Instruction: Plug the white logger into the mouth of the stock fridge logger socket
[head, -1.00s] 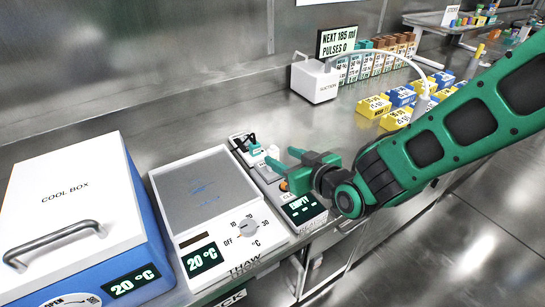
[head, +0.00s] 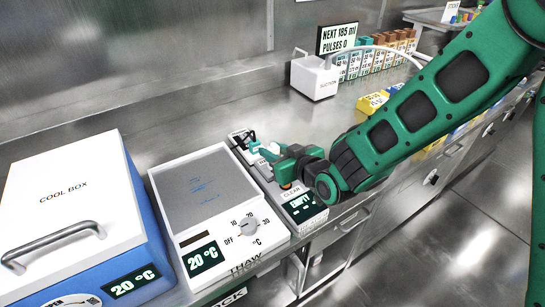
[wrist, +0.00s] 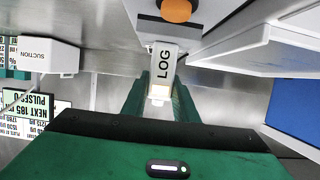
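In the wrist view a white piece marked LOG (wrist: 163,62) lies ahead of my gripper, and a pale part shows between the two green fingers. I take this piece for the white logger or its holder; I cannot tell which. My gripper (head: 262,154) is low over the row of small white devices to the right of the thaw plate. It also shows in the wrist view (wrist: 160,98), with one finger on each side of the pale part. Whether the fingers touch it is hidden. I cannot make out the stock fridge logger socket in either view.
The thaw plate (head: 203,190) and cool box (head: 75,175) stand to the left. A device with a CLEAR label and EMPTY display (head: 300,202) and an orange button (wrist: 177,10) is close by. A suction unit (head: 314,78) stands behind; bare bench lies between.

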